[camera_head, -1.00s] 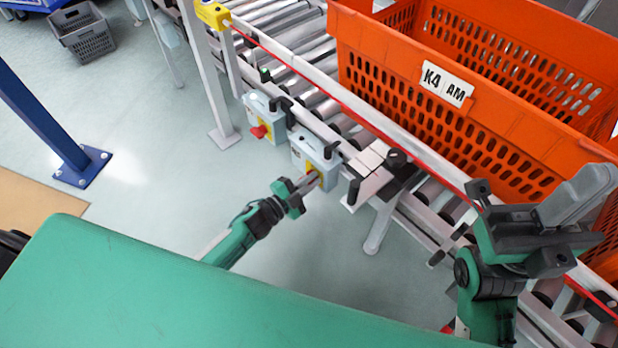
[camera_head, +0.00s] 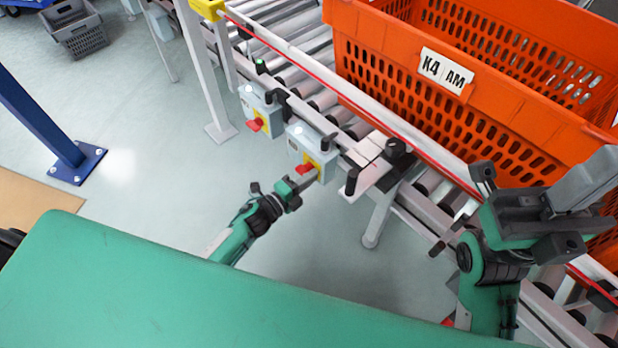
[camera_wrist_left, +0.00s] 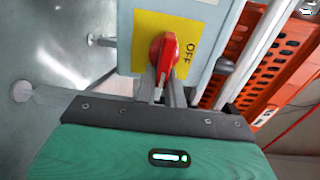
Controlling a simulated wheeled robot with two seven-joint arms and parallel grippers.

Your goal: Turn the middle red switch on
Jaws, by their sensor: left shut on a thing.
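A grey switch box (camera_head: 311,143) with a yellow plate and a red rotary switch (camera_head: 304,168) hangs on the conveyor's side rail. In the left wrist view the red switch (camera_wrist_left: 164,58) stands nearly upright on the yellow plate (camera_wrist_left: 187,30), with "OFF" printed to its right. My left gripper (camera_head: 312,180) is at this switch; in the wrist view its narrow fingers (camera_wrist_left: 167,94) are shut on the lower end of the red handle. My right gripper (camera_head: 535,215) is away at the right, near the orange tote; its finger opening is unclear.
A second switch box (camera_head: 258,104) with a red switch hangs further left on the rail. A large orange tote (camera_head: 440,105) labelled "K4 AM" sits on the roller conveyor. A dark blue post (camera_head: 45,125) stands at left. The floor between is clear.

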